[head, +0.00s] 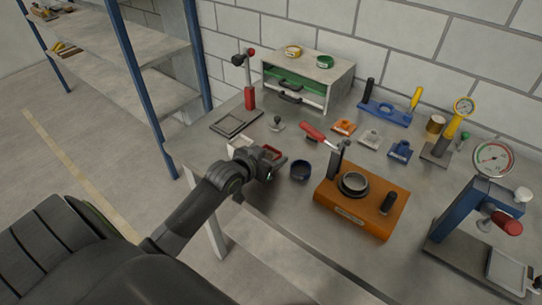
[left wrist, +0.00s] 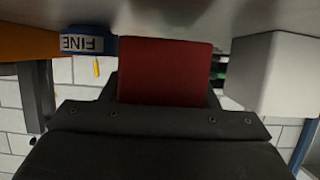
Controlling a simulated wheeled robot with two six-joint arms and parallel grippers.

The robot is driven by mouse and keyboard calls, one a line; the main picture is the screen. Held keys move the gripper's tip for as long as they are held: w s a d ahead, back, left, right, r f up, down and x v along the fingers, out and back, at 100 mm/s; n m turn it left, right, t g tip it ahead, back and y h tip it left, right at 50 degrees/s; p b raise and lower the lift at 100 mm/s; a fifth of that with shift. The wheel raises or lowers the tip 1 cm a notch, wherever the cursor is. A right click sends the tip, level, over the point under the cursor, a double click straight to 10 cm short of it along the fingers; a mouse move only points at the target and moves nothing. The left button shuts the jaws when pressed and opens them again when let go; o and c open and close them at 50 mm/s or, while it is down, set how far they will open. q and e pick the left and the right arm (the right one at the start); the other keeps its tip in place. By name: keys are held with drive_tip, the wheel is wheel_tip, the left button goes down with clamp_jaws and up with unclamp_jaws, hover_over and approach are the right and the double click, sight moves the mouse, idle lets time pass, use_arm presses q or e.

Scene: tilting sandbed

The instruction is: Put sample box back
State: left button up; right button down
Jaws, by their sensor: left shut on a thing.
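A small red box (head: 271,150) is between the fingers of my left gripper (head: 268,163), at the left front part of the table. The red box (left wrist: 165,70) fills the middle of the left wrist view, with a dark finger on each side. The gripper is shut on it. The picture there is upside down, with the grey tabletop along the top, close to the box. The gripper hides part of the box in the head view. My right gripper is not in view.
A white block (head: 238,142) stands just left of the gripper. A blue cup (head: 301,169) labelled FINE in the left wrist view (left wrist: 88,43) stands right of it. An orange base (head: 360,205), a drawer cabinet (head: 335,80) and a blue press (head: 470,215) also stand on the table (head: 285,215).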

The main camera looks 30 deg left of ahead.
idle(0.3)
use_arm(q)
drive_tip(key=shift+f, duration=0.5)
drive_tip(key=shift+s+f+b, duration=0.15)
drive_tip(key=shift+f+b, duration=0.1)
drive_tip(key=shift+b, duration=0.15)
